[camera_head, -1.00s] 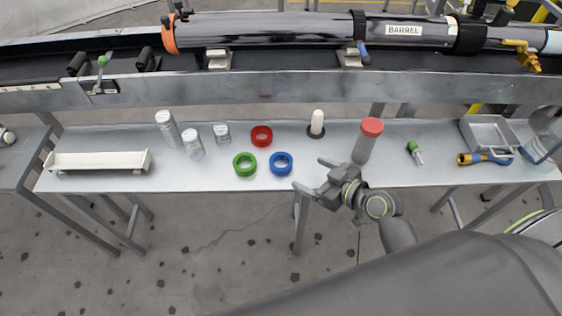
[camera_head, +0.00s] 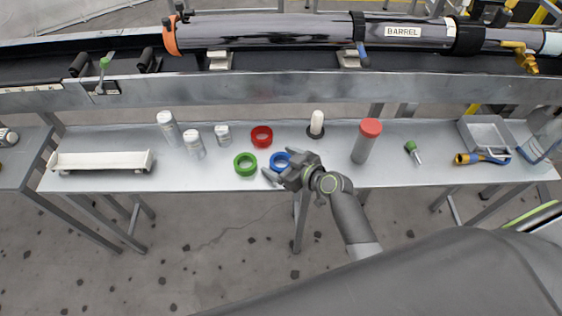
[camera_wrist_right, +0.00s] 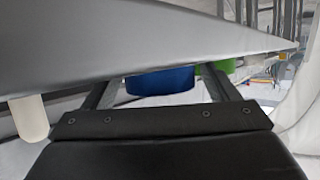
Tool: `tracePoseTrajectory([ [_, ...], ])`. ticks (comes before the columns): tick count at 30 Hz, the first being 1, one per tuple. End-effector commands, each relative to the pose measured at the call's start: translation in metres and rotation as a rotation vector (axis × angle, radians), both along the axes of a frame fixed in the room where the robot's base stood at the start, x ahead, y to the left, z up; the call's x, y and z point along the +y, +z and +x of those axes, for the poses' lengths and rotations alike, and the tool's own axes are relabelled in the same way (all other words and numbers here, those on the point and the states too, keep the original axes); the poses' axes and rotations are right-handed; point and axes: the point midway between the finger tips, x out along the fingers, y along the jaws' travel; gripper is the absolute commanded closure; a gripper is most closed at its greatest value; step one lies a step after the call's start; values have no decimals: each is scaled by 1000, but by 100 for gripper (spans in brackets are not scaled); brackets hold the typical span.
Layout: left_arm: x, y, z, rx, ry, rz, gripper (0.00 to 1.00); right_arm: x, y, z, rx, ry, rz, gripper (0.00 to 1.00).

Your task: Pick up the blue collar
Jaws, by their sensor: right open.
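The blue collar (camera_head: 280,160) is a short ring on the grey table, between the green collar and my right gripper in the head view. My right gripper (camera_head: 276,166) is open at the collar's near right side and hides part of it. In the right wrist view the blue collar (camera_wrist_right: 160,80) shows between the two spread fingers, ahead of them. I cannot tell whether the fingers touch it. My left gripper is not in view.
The green collar (camera_head: 245,164) stands close to the left and the red collar (camera_head: 262,136) just behind. A white peg (camera_head: 316,124) and a red-capped cylinder (camera_head: 366,141) stand to the right. Several white-capped jars (camera_head: 193,144) stand at left. The barrel (camera_head: 280,30) lies behind.

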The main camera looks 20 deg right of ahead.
Motion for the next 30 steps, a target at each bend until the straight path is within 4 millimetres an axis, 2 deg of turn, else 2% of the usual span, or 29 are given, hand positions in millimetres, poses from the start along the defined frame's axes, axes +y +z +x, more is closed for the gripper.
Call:
tracePoseTrajectory([
  [7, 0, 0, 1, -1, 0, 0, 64, 1, -1, 1, -1, 0, 0, 19],
  [8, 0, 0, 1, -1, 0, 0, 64, 1, -1, 1, -1, 0, 0, 22],
  [19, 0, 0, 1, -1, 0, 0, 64, 1, -1, 1, 0, 0, 0, 70],
  [26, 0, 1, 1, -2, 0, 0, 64, 1, 1, 1, -2, 0, 0, 70],
  [30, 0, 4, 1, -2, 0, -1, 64, 1, 16, 2, -5, 1, 0, 70],
])
